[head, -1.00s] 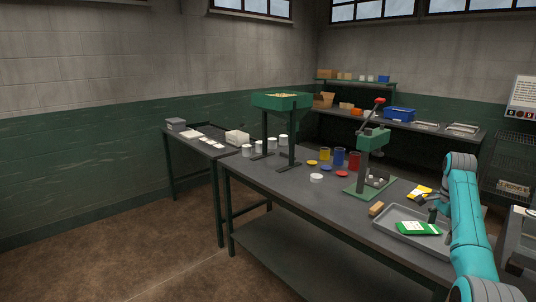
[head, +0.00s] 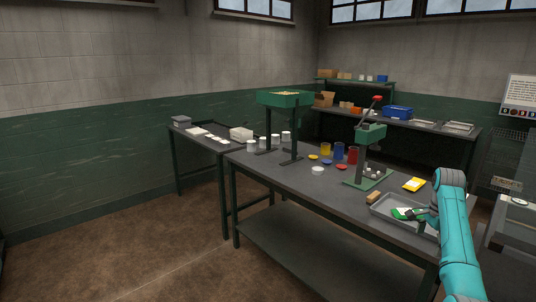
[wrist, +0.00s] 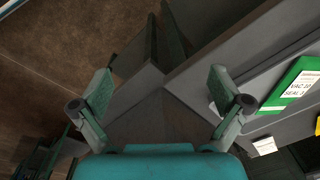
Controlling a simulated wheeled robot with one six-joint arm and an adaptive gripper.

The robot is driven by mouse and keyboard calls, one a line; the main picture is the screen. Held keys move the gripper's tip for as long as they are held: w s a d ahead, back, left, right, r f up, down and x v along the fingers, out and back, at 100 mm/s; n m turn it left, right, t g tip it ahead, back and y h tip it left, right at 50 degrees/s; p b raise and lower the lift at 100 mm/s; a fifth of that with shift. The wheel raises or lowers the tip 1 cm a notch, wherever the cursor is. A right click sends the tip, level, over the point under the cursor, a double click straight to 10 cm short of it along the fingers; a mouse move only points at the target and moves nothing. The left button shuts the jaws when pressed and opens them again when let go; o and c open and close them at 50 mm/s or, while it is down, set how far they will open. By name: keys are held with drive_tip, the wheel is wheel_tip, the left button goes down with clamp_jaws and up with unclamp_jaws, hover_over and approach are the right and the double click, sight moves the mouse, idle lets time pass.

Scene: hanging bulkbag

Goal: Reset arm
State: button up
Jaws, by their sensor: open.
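My arm reaches in from the right in the head view. My gripper (head: 428,221) is over the grey metal tray (head: 380,205) and partly covers a green packet (head: 403,213) there. In the wrist view my gripper (wrist: 162,82) has its two fingers wide apart with nothing between them. The green packet (wrist: 293,85) with its white label lies to the right of the right finger in that view. Whether the gripper touches the packet or tray cannot be told.
On the workbench (head: 285,190) stand a green lever press (head: 368,150), a yellow packet (head: 414,184), a wooden block (head: 373,198), coloured cups and a green hopper (head: 284,99). Brown floor (head: 120,245) is open at the left.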

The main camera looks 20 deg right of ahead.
drive_tip(key=a+f+n+t+h, duration=0.1)
drive_tip(key=a+f+n, duration=0.1)
drive_tip(key=a+f, duration=0.45)
drive_tip(key=a+f+n+t, duration=0.1)
drive_tip(key=a+f, duration=0.2)
drive_tip(key=f, duration=0.7)
drive_tip(key=a+f+n+t+h, duration=0.1)
drive_tip(key=a+f+n, duration=0.1)
drive_tip(key=a+f, duration=0.45)
drive_tip(key=s+a+f+n+t, duration=0.2)
drive_tip(key=s+a+f+n, duration=0.1)
drive_tip(key=s+a+f, duration=0.5)
drive_tip(key=s+a+f+n+t, duration=0.1)
drive_tip(key=s+a+f+n, duration=0.15)
drive_tip(key=a+f, duration=0.55)
drive_tip(key=s+a+r+n+t, duration=0.2)
drive_tip(key=s+a+r, duration=0.2)
drive_tip(key=s+a, duration=0.5)
drive_tip(key=s+a+r+n+t, duration=0.25)
drive_tip(key=s+a, duration=0.35)
drive_tip(key=s, duration=0.5)
drive_tip(key=s+a+r+n+t+y, duration=0.1)
drive_tip(key=s+a+r+n+t, duration=0.1)
drive_tip(key=s+r, duration=0.6)
drive_tip(key=s+a+r+n+t+y, duration=0.1)
drive_tip(key=s+a+r+n, duration=0.3)
drive_tip(key=r, duration=1.2)
drive_tip(key=s+t, duration=0.1)
drive_tip(key=s, duration=0.3)
